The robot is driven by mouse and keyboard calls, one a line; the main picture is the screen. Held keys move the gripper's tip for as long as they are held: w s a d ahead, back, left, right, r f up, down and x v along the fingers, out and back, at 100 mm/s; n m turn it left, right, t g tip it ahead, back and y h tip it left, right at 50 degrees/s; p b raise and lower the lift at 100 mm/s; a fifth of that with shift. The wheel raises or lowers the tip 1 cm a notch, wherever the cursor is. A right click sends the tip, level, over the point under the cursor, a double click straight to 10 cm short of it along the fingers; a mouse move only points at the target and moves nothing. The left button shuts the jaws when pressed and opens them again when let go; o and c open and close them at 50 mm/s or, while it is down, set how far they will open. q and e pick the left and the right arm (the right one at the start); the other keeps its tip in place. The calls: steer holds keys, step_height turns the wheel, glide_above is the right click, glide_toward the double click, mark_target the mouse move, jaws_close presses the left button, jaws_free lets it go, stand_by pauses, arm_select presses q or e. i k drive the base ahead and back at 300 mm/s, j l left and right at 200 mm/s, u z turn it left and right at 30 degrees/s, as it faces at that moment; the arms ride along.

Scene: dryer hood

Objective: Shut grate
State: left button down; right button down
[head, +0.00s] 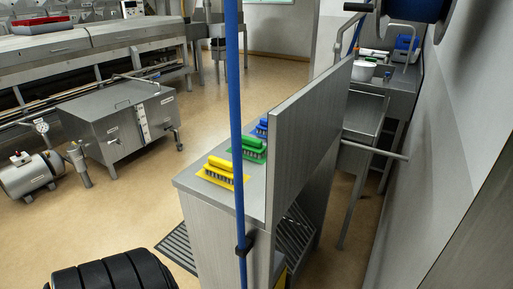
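A dark slatted grate (178,248) lies low by the left side of the grey metal cabinet (226,225), partly hidden behind it. More slatted metal (297,230) shows inside the cabinet's open right side, sloping and partly hidden by the upright panel (312,135). I cannot tell whether these slatted parts belong together or which one is the task's grate. Neither of my grippers is in view.
Yellow (222,172), green (250,148) and blue (262,128) brushes sit on the cabinet top. A blue pole (237,110) stands upright in front. A steel sink (364,115) and wall are at right.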

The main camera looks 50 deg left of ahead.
mark_target(302, 252)
steer(key=k+j, duration=0.1)
steer(key=j, duration=0.3)
steer(key=k+j+z, duration=0.15)
steer(key=j, duration=0.25)
steer(key=k+j, duration=0.1)
steer(key=j, duration=0.3)
steer(key=k+j+z, duration=0.1)
steer(key=j, duration=0.3)
steer(key=k+j+z, duration=0.1)
steer(key=j, duration=0.25)
steer(key=k+j, duration=0.2)
steer(key=j, duration=0.15)
steer(key=k+j+z, duration=0.1)
steer(key=j, duration=0.3)
steer(key=j+z, duration=0.15)
steer(key=j, duration=0.7)
steer(key=j+z, duration=0.2)
steer(key=j, duration=0.65)
steer(key=k+j+z, duration=0.15)
steer(key=j, duration=0.65)
